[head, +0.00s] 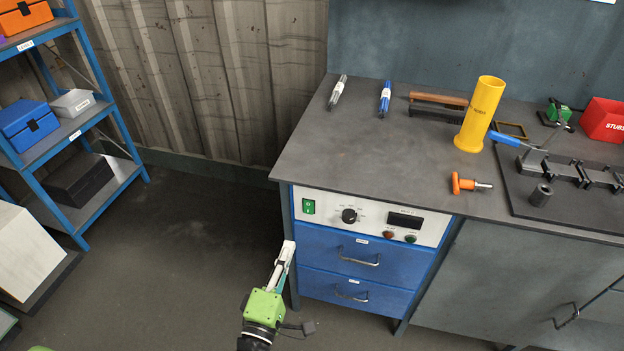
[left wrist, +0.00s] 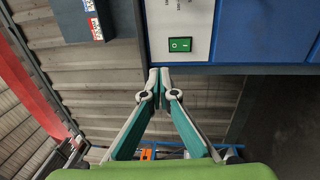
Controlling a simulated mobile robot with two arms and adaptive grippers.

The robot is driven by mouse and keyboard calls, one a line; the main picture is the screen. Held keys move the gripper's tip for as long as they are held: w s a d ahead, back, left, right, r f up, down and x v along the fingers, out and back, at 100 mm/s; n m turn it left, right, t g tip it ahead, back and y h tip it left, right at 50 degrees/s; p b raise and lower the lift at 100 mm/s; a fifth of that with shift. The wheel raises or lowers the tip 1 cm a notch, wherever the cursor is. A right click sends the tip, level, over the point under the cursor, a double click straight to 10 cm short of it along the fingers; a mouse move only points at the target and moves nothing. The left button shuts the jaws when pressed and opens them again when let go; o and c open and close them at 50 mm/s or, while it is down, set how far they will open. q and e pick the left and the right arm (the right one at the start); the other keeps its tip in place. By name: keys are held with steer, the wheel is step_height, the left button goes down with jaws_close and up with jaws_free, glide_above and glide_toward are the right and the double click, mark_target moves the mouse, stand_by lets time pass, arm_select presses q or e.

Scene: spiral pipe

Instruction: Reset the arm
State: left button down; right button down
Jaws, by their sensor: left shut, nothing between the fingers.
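My left gripper (head: 288,247) is in front of the left end of the workbench, low beside the blue drawers, with its green body below and its fingers pointing up in the head view. In the left wrist view its two fingers (left wrist: 160,72) meet at the tips and hold nothing. The tips appear just below the white control panel (left wrist: 183,30) with its green switch (left wrist: 179,44). My right gripper is not in either view.
The workbench (head: 350,150) holds a yellow cylinder (head: 480,113), markers, an orange-handled tool (head: 468,184), a black fixture and a red bin (head: 603,120). Blue shelves (head: 118,120) with boxes stand at the left. The floor (head: 190,240) between shelves and bench is clear.

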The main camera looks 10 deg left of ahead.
arm_select(q)
steer(key=s+f+m+g+h, duration=0.1)
steer(key=s+f+m+g, duration=0.25)
steer(key=f, duration=0.65)
steer(key=s+f+m+g, duration=0.2)
steer(key=s+f+m, duration=0.2)
steer(key=f, duration=0.6)
steer(key=s+f+m+g+h, duration=0.1)
steer(key=s+f+m+g, duration=0.25)
steer(key=f, duration=0.75)
steer(key=s+a+f+m+g+y, duration=0.1)
steer(key=s+f, duration=0.4)
steer(key=s, duration=0.5)
steer(key=s+a+f+m+g, duration=0.3)
steer(key=s+f+m+g, duration=0.2)
steer(key=s, duration=0.5)
steer(key=s+a+f+m+g+y+p, duration=0.1)
steer(key=s+a+f+m+g, duration=0.2)
steer(key=s+f, duration=0.4)
steer(key=s, duration=0.3)
steer(key=shift+f+y, duration=0.2)
steer(key=shift+y, duration=0.1)
